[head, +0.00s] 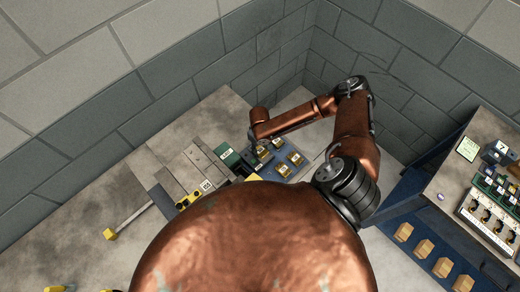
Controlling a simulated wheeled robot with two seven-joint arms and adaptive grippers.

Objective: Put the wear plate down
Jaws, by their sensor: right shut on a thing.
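My right arm reaches over to the grey bench (165,140) in the corner, and its wrist bends down over the bench top. My right gripper (250,158) is small and dark here, low beside the blue tray (291,180). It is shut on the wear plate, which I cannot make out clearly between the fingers. A dark green block (228,156) is just left of the gripper. I cannot tell whether the held plate touches the bench or the tray. My left gripper is not in view.
Several gold-coloured pieces (295,158) sit in the blue tray. Walls close in behind. At right, another bench (476,150) carries a white rack (485,222). The bench's left part is bare.

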